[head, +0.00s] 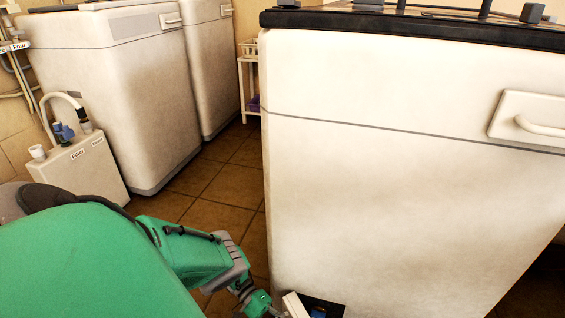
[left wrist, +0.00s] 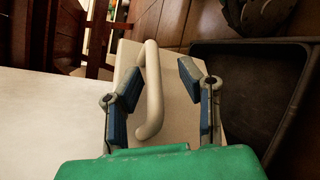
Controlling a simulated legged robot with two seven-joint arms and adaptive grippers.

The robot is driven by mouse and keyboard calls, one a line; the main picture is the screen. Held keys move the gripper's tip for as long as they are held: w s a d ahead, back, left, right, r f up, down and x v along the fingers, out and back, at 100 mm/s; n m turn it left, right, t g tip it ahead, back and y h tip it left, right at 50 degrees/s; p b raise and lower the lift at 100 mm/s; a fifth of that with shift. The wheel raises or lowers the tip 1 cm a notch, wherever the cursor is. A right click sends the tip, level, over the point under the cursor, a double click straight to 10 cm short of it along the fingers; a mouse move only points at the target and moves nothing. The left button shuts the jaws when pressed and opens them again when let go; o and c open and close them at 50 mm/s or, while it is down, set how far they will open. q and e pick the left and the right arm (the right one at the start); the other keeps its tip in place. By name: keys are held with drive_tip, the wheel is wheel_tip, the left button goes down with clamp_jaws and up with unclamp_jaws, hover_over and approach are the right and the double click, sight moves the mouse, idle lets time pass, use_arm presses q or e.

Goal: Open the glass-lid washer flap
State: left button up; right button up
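The white washer (head: 400,190) with a dark top fills the right of the head view. At its low front, a small white flap (head: 295,306) stands beside a dark opening (head: 330,305), cut off by the frame's bottom edge. In the left wrist view, the flap's pale plate (left wrist: 182,118) carries a curved handle (left wrist: 152,92), and a dark recess (left wrist: 245,85) shows to the right. My left gripper (left wrist: 160,92) is open, its blue-padded fingers on either side of the handle, without clear contact. In the head view its fingers are mostly cut off. My right gripper is not in view.
A second handle (head: 540,125) sits high on the washer's front. Other white machines (head: 120,100) and a white box with a hose (head: 80,170) stand at the left. Tiled floor (head: 215,185) lies free between them. A white shelf (head: 243,85) stands behind.

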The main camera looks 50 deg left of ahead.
use_arm(q)
drive_tip(key=shift+w+a+r, duration=0.1)
drive_tip(key=shift+w, duration=0.1)
drive_tip(key=shift+w+r, duration=0.1)
drive_tip(key=shift+r, duration=4.75)
drive_tip(key=shift+s+f, duration=0.1)
drive_tip(key=shift+s, duration=0.1)
